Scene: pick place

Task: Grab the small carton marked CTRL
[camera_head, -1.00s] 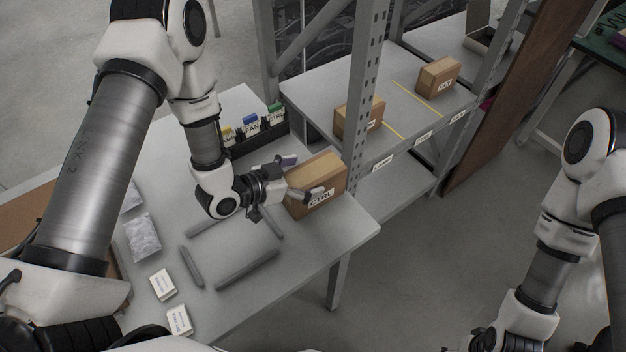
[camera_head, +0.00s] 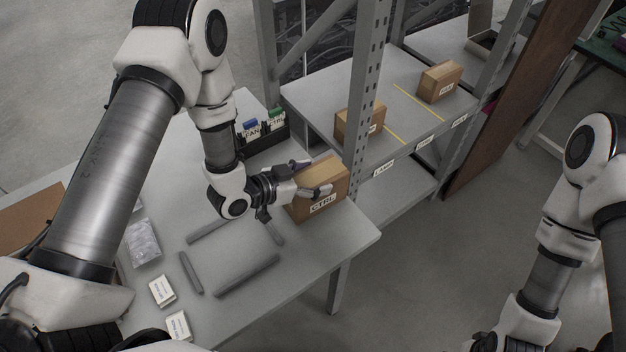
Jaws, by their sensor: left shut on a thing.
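The small brown carton marked CTRL (camera_head: 325,203) is at the right end of the grey table, near the shelf post. Its CTRL label faces the front. My left gripper (camera_head: 314,176) reaches in from the left with one finger along the carton's front face and the other at its far side. It is shut on the carton. Whether the carton's underside touches the table is hard to tell.
A grey shelf (camera_head: 415,120) beside the table holds two more brown cartons (camera_head: 352,124) (camera_head: 440,81), with yellow dividing lines. Behind my left gripper stands a black bin (camera_head: 262,138) with labelled coloured items. Grey bars (camera_head: 247,274) and small white boxes (camera_head: 162,291) lie on the table's front part.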

